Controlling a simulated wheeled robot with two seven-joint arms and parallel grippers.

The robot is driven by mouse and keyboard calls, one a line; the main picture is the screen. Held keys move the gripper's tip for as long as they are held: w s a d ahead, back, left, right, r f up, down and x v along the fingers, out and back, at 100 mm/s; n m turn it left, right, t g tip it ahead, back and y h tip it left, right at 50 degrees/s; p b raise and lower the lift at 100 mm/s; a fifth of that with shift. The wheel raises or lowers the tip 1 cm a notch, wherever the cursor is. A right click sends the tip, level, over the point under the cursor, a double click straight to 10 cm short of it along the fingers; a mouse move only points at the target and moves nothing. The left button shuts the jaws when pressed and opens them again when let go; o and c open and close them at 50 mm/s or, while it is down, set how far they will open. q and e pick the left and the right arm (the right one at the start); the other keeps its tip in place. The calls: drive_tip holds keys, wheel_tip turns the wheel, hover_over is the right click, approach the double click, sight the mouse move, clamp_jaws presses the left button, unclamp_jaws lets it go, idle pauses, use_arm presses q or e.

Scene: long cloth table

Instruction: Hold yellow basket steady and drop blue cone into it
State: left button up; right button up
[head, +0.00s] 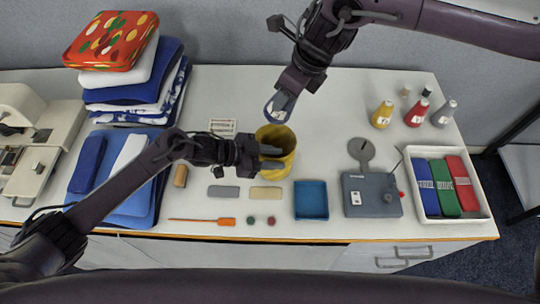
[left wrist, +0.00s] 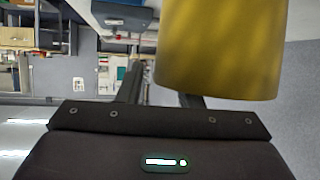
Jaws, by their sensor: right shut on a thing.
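The yellow basket (head: 280,138) stands upright near the middle of the table; its wall also fills the upper right of the left wrist view (left wrist: 220,45). My left gripper (head: 272,157) is at the basket's front left side, its fingers apart. In the left wrist view, a gap shows between the fingers and the basket partly hides one of them. I cannot tell whether they touch it. My right gripper (head: 284,98) is shut on the blue cone (head: 281,114), which is tilted just above the basket's far rim. The right fingertips are partly hard to make out.
Yellow (head: 382,115), red (head: 416,113) and grey (head: 444,114) cones stand at the back right. A blue tray (head: 311,200), a grey box (head: 371,195) and a white bin (head: 448,228) line the front right. Folded cloths (head: 135,85) are stacked at the left.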

use_arm(q)
drive_tip(key=shift+c, duration=0.4)
clamp_jaws()
drive_tip(key=shift+s, duration=0.1)
use_arm(e)
wheel_tip(320, 180, down, 13)
idle(1.1)
use_arm(q)
drive_tip(key=shift+f, duration=0.1)
use_arm(e)
drive_tip(key=o, duration=1.2)
drive_tip(key=shift+c, duration=0.2)
drive_tip(key=shift+s, duration=0.1)
drive_tip(key=v, duration=1.2)
use_arm(q)
drive_tip(key=shift+o, duration=0.6)
unclamp_jaws()
